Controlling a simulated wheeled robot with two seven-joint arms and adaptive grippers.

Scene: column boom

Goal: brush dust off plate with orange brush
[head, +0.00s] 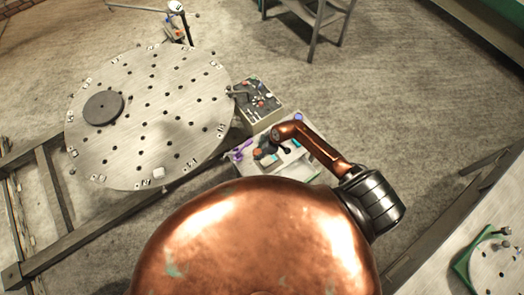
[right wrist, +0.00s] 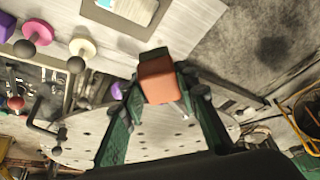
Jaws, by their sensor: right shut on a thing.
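My right gripper (head: 267,148) is at the end of the copper arm, over a small pale bench, and looks small here. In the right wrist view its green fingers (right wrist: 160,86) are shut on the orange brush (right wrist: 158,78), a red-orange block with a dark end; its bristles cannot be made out. A large round metal plate (head: 150,135) with many holes lies at left, apart from the gripper. It also shows behind the fingers in the right wrist view (right wrist: 155,139). Dust on it cannot be made out. My left gripper is not in view.
A dark grey disc (head: 103,107) lies on the plate. The pale bench (head: 309,165) holds small items, including a purple one (head: 241,149). A smaller round plate (head: 494,270) is at bottom right. Open floor lies at upper right.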

